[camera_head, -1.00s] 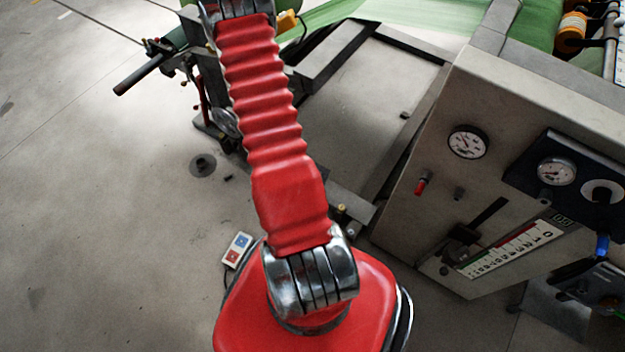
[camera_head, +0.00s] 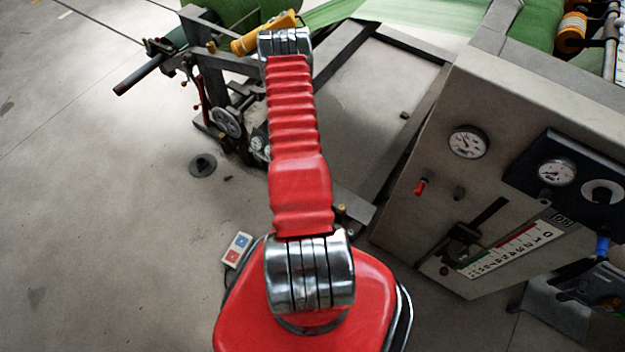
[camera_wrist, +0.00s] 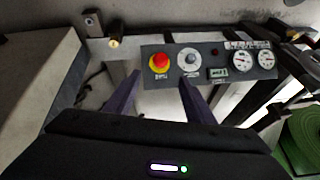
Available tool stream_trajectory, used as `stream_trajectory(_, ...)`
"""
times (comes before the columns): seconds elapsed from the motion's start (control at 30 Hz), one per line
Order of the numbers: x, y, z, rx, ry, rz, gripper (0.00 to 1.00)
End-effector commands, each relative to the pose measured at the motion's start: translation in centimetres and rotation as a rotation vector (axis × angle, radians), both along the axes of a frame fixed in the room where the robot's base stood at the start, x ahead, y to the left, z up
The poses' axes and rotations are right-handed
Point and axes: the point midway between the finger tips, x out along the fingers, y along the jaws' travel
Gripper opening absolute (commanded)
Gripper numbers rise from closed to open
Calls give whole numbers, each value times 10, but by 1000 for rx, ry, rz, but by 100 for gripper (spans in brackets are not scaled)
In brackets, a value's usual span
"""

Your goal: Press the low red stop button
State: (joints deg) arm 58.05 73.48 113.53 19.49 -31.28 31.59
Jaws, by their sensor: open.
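In the wrist view the red stop button (camera_wrist: 159,61) is a round red mushroom head on a yellow base, at the left end of a dark grey control panel (camera_wrist: 205,58). My gripper (camera_wrist: 159,78) is open, its two dark fingers reaching toward the panel. The button appears between and just beyond the fingertips, with nothing between the fingers; I cannot tell the exact distance.
The panel also holds a selector knob (camera_wrist: 190,60), a small display (camera_wrist: 218,73) and two gauges (camera_wrist: 242,62). A green roll (camera_wrist: 303,138) is at lower right. In the head view a large grey cabinet (camera_head: 410,190) stands right; open floor (camera_head: 100,220) lies left.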

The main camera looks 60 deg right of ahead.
Motion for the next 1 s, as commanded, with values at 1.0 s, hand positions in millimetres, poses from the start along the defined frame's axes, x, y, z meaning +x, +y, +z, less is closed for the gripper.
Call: stream_trajectory(1.0,5,-37,-83,1,1,0,49)
